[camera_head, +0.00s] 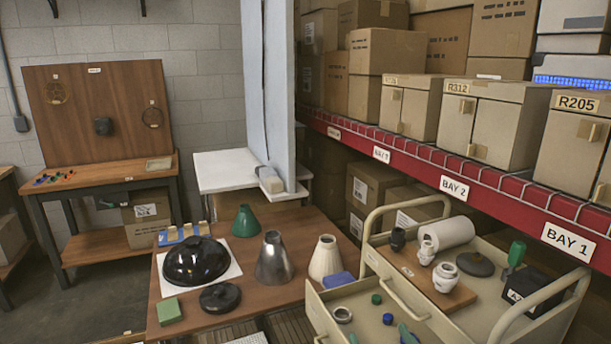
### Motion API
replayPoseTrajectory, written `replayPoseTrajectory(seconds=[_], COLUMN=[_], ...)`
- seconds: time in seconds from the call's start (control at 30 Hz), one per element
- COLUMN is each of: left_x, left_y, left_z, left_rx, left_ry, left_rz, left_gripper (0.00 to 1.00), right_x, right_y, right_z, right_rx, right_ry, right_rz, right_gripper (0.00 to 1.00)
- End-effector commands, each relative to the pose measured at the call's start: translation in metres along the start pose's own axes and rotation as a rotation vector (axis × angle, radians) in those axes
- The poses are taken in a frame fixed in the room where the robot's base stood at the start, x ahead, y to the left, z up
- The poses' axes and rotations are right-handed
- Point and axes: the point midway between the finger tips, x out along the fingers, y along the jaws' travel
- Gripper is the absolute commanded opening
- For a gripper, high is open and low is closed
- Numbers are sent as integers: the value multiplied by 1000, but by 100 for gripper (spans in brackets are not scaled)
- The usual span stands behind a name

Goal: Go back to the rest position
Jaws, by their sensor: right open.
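Two small green tips at the bottom edge, over the cart's open drawer, look like the fingertips of my right gripper (381,337). They stand apart with nothing seen between them; the rest is cut off. My left gripper is not in view. On the brown table stand a glossy black dome (196,262) on a white sheet, a green cone (245,221), a metal cone (273,259) and a cream cone (325,258). A dark round disc (220,298) lies in front. White lamp sockets (444,277) sit on the cart's board.
A beige cart (318,310) with tube handles stands at right, its drawer holding small caps. A red shelf (450,170) with boxes runs behind it.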

Motion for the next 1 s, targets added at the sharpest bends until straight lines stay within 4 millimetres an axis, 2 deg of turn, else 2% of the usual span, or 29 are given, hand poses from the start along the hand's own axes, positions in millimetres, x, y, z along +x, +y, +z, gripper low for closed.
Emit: replayPoseTrajectory(seconds=[0.03,0.1,0.23,0.4,0.7,1.0], left_x=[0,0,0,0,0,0], left_y=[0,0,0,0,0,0], left_z=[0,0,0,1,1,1], left_rx=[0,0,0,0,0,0], left_ry=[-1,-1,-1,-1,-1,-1], left_rz=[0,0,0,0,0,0], left_gripper=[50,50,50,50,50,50], right_x=[-18,-44,-95,-152,-245,-210], right_y=[12,26,36,38,32,20], right_z=[34,76,131,172,209,238], right_rx=[22,31,35,32,22,34], right_ry=[-135,-316,-583,-825,-1149,-1010], right_rz=[36,66,69,29,-86,-103], right_gripper=[100,100,100,100,100,100])
